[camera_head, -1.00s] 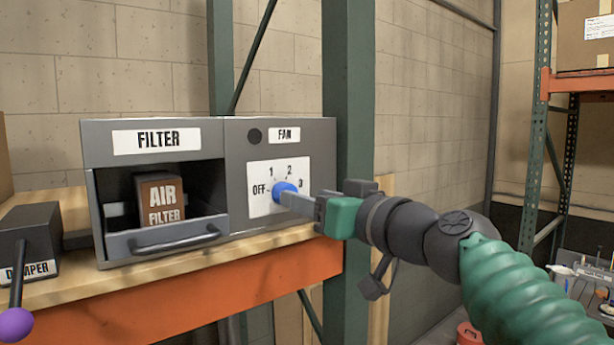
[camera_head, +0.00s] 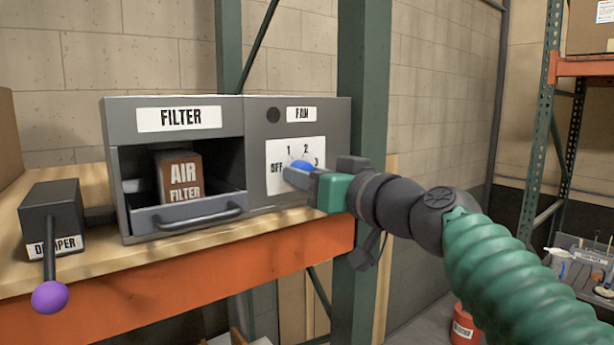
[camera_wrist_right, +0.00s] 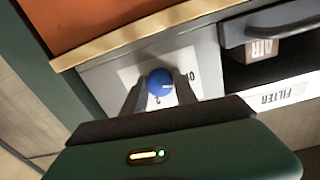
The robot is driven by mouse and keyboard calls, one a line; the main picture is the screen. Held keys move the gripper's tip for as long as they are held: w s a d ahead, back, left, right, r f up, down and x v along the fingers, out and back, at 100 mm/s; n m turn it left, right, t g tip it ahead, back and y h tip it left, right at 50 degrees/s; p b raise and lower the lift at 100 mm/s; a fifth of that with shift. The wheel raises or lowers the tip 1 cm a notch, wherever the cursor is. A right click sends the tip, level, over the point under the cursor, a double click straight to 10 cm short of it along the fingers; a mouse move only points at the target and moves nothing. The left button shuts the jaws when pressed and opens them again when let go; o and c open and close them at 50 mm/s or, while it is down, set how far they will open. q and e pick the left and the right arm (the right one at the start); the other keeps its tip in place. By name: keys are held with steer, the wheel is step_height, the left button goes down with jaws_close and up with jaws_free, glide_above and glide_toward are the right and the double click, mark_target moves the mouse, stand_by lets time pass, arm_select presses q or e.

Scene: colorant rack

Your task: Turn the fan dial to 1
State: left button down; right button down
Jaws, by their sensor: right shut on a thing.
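The blue fan dial (camera_head: 302,166) sits on a white scale plate (camera_head: 282,153) marked OFF, 1, 2 and 3, on the front of the grey box (camera_head: 258,140) under the FAN label (camera_head: 301,114). My right gripper (camera_head: 296,174) reaches in from the right and is shut on the dial, covering part of it. In the right wrist view the blue dial (camera_wrist_right: 160,83) sits between the two fingers (camera_wrist_right: 158,92), with a light mark on its face. I cannot tell for sure which number the mark points to. My left gripper is not in view.
Left of the fan panel, an open FILTER drawer (camera_head: 190,214) holds an AIR FILTER box (camera_head: 180,178). A DAMPER box (camera_head: 52,212) with a purple-knobbed lever (camera_head: 49,296) stands further left on the wooden shelf (camera_head: 90,252). A green post (camera_head: 362,80) rises right behind the panel.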

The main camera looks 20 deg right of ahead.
steer(key=m+b, duration=0.1)
steer(key=m, duration=0.8)
steer(key=shift+m+b, duration=0.3)
steer(key=shift+g, duration=0.3)
stand_by(0.4)
steer(key=c, duration=1.3)
jaws_free()
steer(key=o, duration=0.3)
steer(key=shift+s+d, duration=0.1)
steer(key=shift+o, duration=0.2)
